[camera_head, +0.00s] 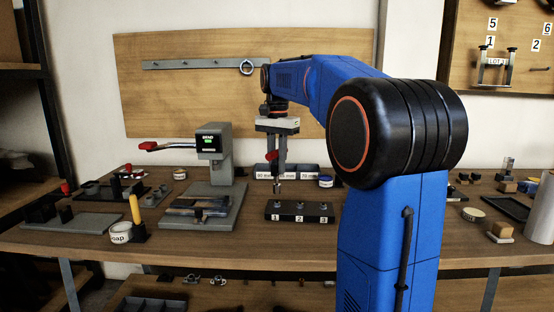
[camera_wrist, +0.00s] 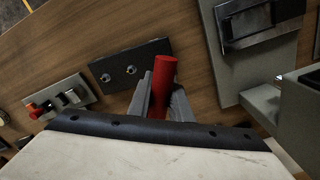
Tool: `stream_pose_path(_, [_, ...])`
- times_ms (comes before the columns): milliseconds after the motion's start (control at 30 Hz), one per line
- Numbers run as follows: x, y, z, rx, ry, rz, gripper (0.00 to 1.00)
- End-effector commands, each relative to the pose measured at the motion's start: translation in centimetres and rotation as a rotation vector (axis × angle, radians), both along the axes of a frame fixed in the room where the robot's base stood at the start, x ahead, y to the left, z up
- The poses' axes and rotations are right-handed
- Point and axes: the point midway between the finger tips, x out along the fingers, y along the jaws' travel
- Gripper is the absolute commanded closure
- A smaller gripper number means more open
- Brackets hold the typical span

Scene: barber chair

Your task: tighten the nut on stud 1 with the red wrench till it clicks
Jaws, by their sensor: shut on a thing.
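The red wrench's handle (camera_wrist: 163,85) shows between my gripper's two grey fingers in the wrist view. My gripper (camera_head: 277,158) is shut on it above the bench in the head view. The wrench's lower part (camera_head: 278,187) hangs down and appears just above stud 1; I cannot tell the exact gap. The dark stud block (camera_head: 300,218) lies on the bench with labels 1, 2 and 3 from left to right. Nut-topped stud 1 (camera_head: 277,205) is at its left end. In the wrist view the block (camera_wrist: 145,52) shows two studs; the third is hidden.
A grey press (camera_head: 222,170) with a lit display stands left of the block. A yellow-handled tool (camera_head: 136,212) and a white cup (camera_head: 121,233) are at the front left. Bench in front of the block is clear.

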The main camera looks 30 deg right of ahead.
Motion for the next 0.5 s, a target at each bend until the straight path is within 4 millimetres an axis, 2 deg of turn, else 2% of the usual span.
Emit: stream_pose_path(500, [0.0, 0.0, -2.7, 0.000, 0.000, 0.000, 1.00])
